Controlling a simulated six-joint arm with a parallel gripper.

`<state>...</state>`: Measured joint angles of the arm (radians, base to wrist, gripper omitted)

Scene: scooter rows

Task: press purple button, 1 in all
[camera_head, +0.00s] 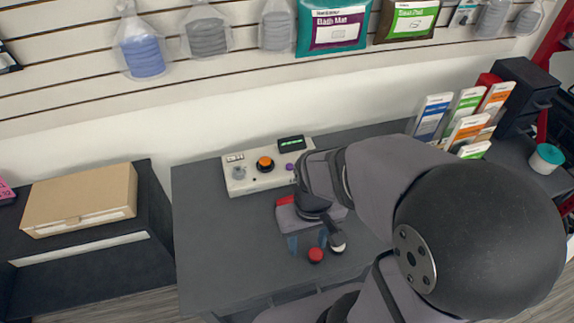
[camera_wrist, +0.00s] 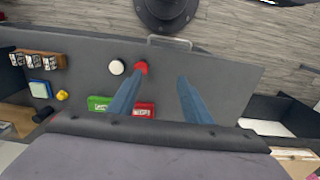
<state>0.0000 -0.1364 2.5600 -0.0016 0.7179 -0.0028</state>
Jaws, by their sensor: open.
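The purple button (camera_head: 289,167) is a small dark purple spot on the right part of a cream control panel (camera_head: 239,184) at the back of the grey table, in the head view. An orange round button (camera_head: 265,164) on a black base sits left of it. My gripper (camera_head: 307,240) is open and empty, with two blue fingers apart over the table, in front of the panel. The fingers also show in the wrist view (camera_wrist: 160,80). The panel and the purple button do not show in the wrist view. My arm covers the area just right of the panel.
A red round piece (camera_head: 316,255) and a white one (camera_head: 338,248) are near the fingers. A red box (camera_wrist: 145,109) and a green box (camera_wrist: 98,103) lie close by. A black display (camera_head: 292,144) stands behind the panel. The table's left part is clear.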

